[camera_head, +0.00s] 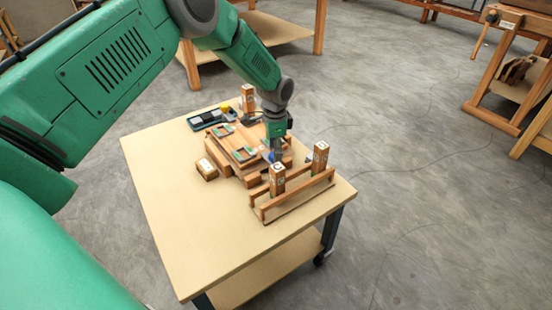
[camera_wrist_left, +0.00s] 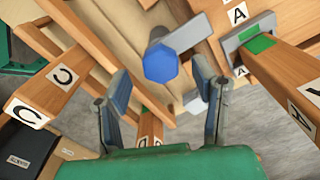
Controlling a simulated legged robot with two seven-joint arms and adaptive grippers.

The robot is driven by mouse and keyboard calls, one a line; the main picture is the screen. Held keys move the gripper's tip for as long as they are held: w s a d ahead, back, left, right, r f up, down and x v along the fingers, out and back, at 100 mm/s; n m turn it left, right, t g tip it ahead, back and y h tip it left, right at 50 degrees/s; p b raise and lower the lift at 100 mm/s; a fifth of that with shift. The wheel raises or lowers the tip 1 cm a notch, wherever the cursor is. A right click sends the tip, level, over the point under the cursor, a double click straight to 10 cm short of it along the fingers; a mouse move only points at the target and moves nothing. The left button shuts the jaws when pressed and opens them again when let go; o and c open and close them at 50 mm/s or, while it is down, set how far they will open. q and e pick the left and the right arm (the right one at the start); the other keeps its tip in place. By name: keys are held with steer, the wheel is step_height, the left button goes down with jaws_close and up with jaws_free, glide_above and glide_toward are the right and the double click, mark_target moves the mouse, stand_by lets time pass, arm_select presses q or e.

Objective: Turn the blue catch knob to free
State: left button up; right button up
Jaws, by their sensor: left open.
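In the head view a small bit of blue knob (camera_head: 271,157) shows beside my left gripper (camera_head: 277,156). In the left wrist view my left gripper (camera_wrist_left: 162,92) is open, its two grey fingers on either side of and just short of the knob, with nothing between the tips. Whether either finger touches the knob is not clear. My right gripper is not in view.
Wooden posts marked with letters stand close around, including a C block (camera_wrist_left: 45,95) and posts in a wooden rack (camera_head: 290,195). The table's near part is clear.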

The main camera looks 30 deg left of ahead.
arm_select(q)
steer(key=shift+a+f, duration=0.25)
steer(key=shift+f, duration=1.05)
steer(key=shift+d+r, duration=0.1)
steer(key=c, duration=1.2)
